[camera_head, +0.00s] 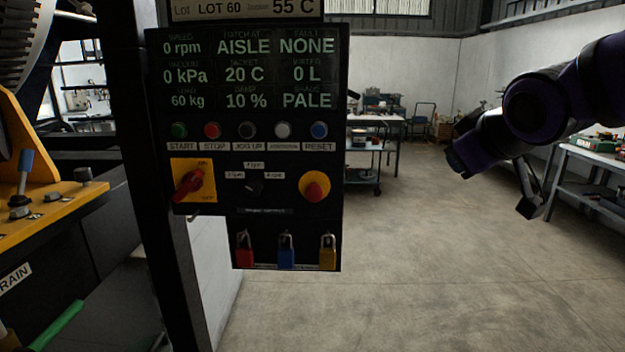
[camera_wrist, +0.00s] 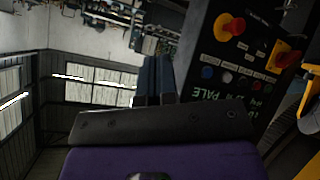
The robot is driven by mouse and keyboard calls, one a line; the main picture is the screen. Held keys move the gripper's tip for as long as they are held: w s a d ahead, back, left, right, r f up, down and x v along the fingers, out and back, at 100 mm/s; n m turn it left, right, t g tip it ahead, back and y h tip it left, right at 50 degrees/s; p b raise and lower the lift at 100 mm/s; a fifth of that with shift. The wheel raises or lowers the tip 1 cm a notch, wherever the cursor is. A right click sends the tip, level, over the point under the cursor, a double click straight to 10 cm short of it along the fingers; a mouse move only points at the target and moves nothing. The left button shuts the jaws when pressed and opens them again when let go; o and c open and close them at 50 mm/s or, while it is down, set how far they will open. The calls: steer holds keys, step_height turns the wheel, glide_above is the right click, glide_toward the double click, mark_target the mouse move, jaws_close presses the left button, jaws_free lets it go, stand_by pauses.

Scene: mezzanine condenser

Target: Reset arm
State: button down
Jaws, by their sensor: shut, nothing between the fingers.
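My arm (camera_head: 545,105), dark with purple parts, reaches in from the upper right of the head view. It hangs in open air to the right of the control panel (camera_head: 222,225), well apart from it. In the wrist view my gripper (camera_wrist: 154,62) shows at the middle, its two dark fingers shut side by side with nothing between them. The panel also shows in the wrist view (camera_wrist: 212,52), tilted, to the right of the fingers. In the head view the fingers are too dark to make out clearly.
The panel carries a row of buttons, a red-and-yellow rotary switch (camera_head: 190,186), a red stop knob (camera_head: 314,187) and several padlocks (camera_head: 286,252). A yellow machine (camera_head: 55,195) stands left. Tables (camera_head: 375,150) stand at the back, a bench (camera_head: 590,160) at right. The floor between is clear.

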steer(key=s+d+f+m+g, duration=0.2)
steer(key=s+d+m, duration=0.1)
steer(key=s, duration=0.6)
steer(key=s+d+f+m+g+h, duration=0.1)
steer(key=s+d+f+m+g, duration=0.2)
steer(key=s, duration=0.7)
steer(key=shift+d+m+g, duration=0.25)
steer(key=shift+m+g, duration=0.05)
